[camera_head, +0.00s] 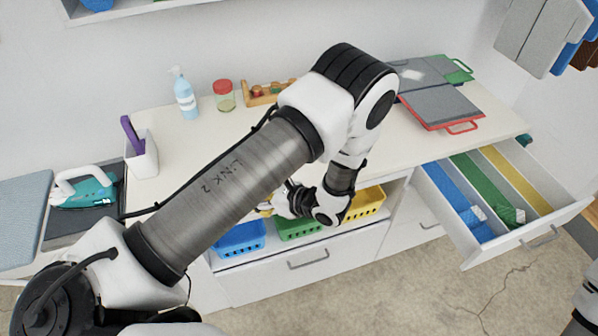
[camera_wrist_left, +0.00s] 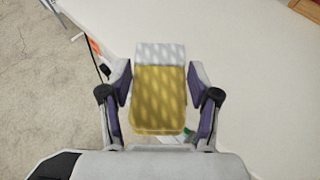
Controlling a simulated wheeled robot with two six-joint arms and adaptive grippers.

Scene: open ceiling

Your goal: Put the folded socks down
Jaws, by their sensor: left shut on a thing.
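My left gripper (camera_wrist_left: 159,78) is shut on the folded socks (camera_wrist_left: 160,100), a yellow bundle with a pale patterned band, held between its two fingers over or near the pale counter edge. The open drawer (camera_head: 490,247) at the right has blue, green and yellow lanes. A blue-and-white bundle (camera_head: 478,214) lies in the blue lane and a green one (camera_head: 513,216) in the green lane. The yellow lane (camera_head: 517,180) looks bare. My right gripper is out of view.
Blue (camera_head: 240,238), green (camera_head: 299,228) and yellow (camera_head: 367,205) baskets stand on the shelf under the counter (camera_head: 200,150).

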